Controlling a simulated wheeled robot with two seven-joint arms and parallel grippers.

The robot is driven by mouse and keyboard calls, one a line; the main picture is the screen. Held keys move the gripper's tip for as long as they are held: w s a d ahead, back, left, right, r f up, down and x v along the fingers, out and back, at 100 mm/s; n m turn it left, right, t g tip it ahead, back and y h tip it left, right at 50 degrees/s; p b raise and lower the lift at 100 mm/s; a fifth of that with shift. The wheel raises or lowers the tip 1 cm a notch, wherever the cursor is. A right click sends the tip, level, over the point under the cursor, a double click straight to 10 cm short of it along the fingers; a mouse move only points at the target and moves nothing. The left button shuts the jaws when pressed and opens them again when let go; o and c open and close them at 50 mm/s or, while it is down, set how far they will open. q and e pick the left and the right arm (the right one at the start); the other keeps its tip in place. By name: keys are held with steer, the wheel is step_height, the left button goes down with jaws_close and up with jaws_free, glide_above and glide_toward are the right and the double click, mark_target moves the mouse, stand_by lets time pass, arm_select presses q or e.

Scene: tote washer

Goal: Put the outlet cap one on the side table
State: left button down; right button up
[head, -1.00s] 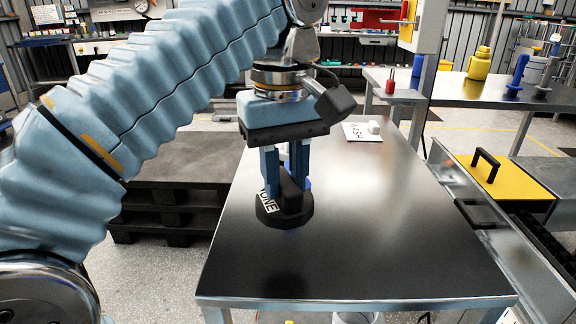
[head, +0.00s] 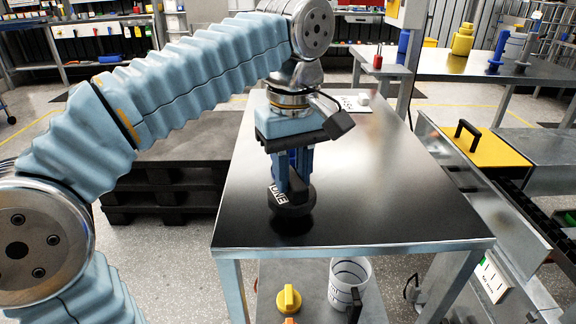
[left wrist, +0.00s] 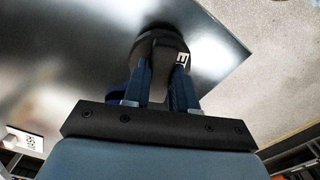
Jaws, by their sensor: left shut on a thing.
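The outlet cap one (head: 291,203) is a dark round cap with a raised grip and a white label with black letters. It also shows in the left wrist view (left wrist: 158,48). My left gripper (head: 293,186) points down and is shut on the cap's raised grip. The cap is at the dark top of the side table (head: 355,190), near its left edge; I cannot tell whether it touches the surface. In the left wrist view the left gripper (left wrist: 160,88) has its blue fingers on both sides of the grip. My right gripper is not in view.
A white sign with a small white block (head: 355,102) lies at the table's far end. A white bucket (head: 349,283) and a yellow knob-like part (head: 289,298) sit below the tabletop. A yellow-lidded station (head: 484,153) stands at the right. The table's middle is bare.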

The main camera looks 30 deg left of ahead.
arm_select(q)
steer(key=shift+f+b, duration=0.3)
steer(key=shift+f, duration=0.15)
stand_by(0.3)
steer(key=c, duration=0.8)
jaws_free()
